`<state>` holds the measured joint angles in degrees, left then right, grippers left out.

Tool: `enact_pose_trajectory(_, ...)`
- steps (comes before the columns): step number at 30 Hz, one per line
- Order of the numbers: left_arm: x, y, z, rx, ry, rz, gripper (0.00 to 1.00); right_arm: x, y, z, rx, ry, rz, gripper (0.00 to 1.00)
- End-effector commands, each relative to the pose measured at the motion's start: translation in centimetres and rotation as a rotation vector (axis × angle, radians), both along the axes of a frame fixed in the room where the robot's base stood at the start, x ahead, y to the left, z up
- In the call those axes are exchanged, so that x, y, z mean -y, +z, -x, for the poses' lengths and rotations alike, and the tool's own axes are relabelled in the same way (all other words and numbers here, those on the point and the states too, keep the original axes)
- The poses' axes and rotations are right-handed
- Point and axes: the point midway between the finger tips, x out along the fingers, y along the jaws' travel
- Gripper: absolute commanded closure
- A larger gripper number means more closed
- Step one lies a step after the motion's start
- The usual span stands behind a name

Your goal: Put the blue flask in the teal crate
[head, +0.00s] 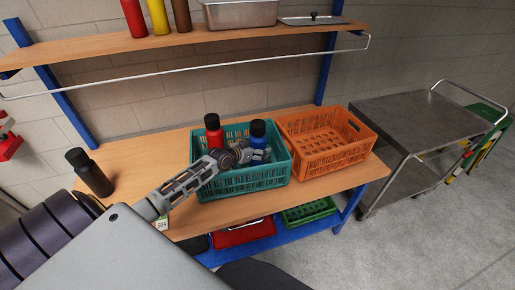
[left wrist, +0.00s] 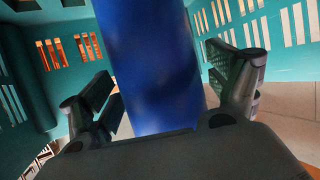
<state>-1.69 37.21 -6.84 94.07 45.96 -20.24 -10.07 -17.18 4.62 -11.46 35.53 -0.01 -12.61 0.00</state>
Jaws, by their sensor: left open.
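The blue flask (head: 258,133) with a black cap stands inside the teal crate (head: 243,182) on the wooden table. In the left wrist view the blue flask (left wrist: 152,65) rises between the two fingers, and the teal crate walls (left wrist: 285,40) surround it. My left gripper (head: 262,155) reaches into the crate at the flask. It is open, with a finger on each side of the flask and gaps visible in the left wrist view (left wrist: 165,95). My right gripper is not in view.
A red flask (head: 213,132) stands in the teal crate, left of the blue one. An empty-looking orange crate (head: 345,158) adjoins it on the right. A dark brown flask (head: 90,174) stands at the table's left. A shelf (head: 180,40) with bottles and pans hangs above.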

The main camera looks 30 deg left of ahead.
Motion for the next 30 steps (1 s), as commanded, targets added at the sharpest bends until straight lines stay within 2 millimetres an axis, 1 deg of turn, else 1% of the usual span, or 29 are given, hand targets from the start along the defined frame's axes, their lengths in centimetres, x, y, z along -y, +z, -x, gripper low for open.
enact_pose_trajectory(11, 0.0, 0.3, 0.0, 0.0, 0.0, 0.0, 0.11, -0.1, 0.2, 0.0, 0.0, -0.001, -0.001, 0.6)
enact_pose_trajectory(14, 0.0, 0.3, 0.3, 0.0, 0.0, 0.0, 0.11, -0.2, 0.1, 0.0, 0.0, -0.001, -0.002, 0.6)
enact_pose_trajectory(30, -0.7, 1.6, 3.5, -0.001, 0.0, 0.0, 0.11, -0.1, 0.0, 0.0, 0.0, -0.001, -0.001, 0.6)
